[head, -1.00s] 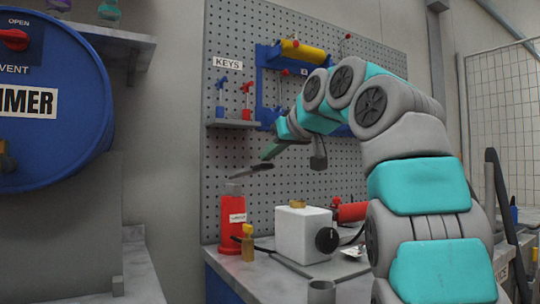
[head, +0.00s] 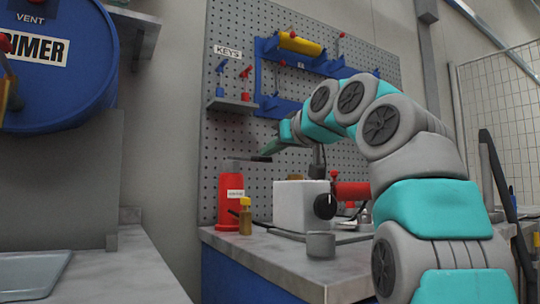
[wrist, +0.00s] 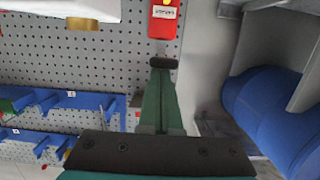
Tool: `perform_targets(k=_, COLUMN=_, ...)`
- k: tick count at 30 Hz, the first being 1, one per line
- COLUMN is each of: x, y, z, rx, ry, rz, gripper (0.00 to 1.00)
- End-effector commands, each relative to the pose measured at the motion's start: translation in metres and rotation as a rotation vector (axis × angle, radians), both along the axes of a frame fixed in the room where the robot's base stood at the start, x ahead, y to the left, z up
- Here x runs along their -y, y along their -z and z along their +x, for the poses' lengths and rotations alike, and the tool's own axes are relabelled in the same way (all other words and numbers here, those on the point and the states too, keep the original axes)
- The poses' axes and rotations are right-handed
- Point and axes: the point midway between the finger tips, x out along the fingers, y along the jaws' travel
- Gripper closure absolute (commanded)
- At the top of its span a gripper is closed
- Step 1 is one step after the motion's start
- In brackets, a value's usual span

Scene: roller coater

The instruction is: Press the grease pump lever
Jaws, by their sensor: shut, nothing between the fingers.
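The red grease pump (head: 230,205), a red cylinder with a pale label and grey top, stands upright at the left end of the bench. A thin dark bar, which looks like its lever (head: 244,158), runs right from above the top. My gripper (head: 265,154) is shut and empty, its fingertips at the right end of this bar. I cannot tell whether they touch it. In the wrist view, the shut green fingers with a dark tip (wrist: 163,63) point toward the red pump (wrist: 164,20). The lever is not clear there.
A white box with a black knob (head: 298,206) and a grey cup (head: 320,245) are to the right. A pegboard (head: 225,130) with a key shelf and blue rack is behind. A blue drum (head: 60,80) is left.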

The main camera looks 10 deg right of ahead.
Motion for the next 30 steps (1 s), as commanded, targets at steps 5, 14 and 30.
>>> perform_targets(k=5, x=0.000, y=0.010, z=0.004, rx=-0.023, ry=-0.001, rz=-0.004, gripper=1.00)
perform_targets(k=14, x=-0.001, y=0.011, z=0.005, rx=-0.031, ry=-0.003, rz=-0.005, gripper=1.00)
perform_targets(k=30, x=0.001, y=-0.039, z=-0.037, rx=-0.006, ry=-0.002, rz=-0.002, gripper=1.00)
